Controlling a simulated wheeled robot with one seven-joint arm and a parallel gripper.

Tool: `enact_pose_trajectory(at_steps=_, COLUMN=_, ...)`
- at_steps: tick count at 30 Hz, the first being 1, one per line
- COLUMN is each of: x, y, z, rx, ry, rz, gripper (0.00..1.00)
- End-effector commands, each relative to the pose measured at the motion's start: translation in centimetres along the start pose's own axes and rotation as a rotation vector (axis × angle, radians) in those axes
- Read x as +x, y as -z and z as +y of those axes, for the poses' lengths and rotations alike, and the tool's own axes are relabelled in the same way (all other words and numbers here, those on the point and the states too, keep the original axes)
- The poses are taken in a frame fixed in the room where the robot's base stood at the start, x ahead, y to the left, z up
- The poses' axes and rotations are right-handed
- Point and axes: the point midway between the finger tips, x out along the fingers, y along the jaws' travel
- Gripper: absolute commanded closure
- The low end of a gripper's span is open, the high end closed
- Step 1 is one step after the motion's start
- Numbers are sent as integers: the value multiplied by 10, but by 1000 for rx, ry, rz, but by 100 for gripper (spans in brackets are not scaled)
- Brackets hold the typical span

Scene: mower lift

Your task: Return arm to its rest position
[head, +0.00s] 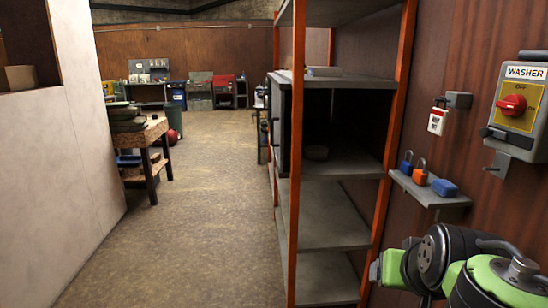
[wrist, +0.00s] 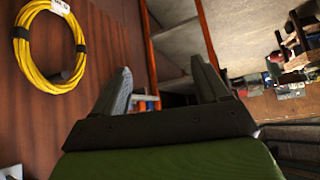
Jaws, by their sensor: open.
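My arm, in green and black, shows folded at the lower right of the head view, close to the wall panel. My gripper (wrist: 160,68) shows in the wrist view with its two dark fingers spread wide apart. Nothing is held between the fingers. Small blue and orange things show beyond the gap, partly hidden by the gripper body. The gripper's fingers cannot be made out in the head view.
A washer switch box (head: 520,108) with a red knob is on the right wall. A hanging padlock tag (head: 437,122) and a small shelf (head: 430,194) with padlocks are beside it. An orange-posted rack (head: 335,225) stands left of my arm. A yellow coil (wrist: 22,50) hangs on the wall. The central floor is clear.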

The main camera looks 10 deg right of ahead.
Motion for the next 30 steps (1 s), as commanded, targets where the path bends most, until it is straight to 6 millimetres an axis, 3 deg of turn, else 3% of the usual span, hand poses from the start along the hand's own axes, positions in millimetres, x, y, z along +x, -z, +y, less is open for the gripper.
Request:
enact_pose_trajectory(at_steps=1, x=-7, y=-32, z=-18, rx=-63, ry=64, rz=-38, gripper=26)
enact_pose_trajectory(at_steps=3, x=-15, y=-74, z=-41, rx=-157, ry=137, rz=-92, gripper=26)
enact_pose_trajectory(at_steps=9, x=-32, y=-192, z=-77, rx=-402, ry=239, rz=-236, gripper=26)
enact_pose_trajectory(at_steps=12, x=-63, y=-160, z=-79, rx=-397, ry=242, rz=-234, gripper=26)
enact_pose_trajectory(at_steps=21, x=-125, y=-104, z=-82, rx=-396, ry=243, rz=-233, gripper=26)
enact_pose_trajectory(at_steps=30, x=-130, y=-99, z=-82, rx=-396, ry=243, rz=-233, gripper=26)
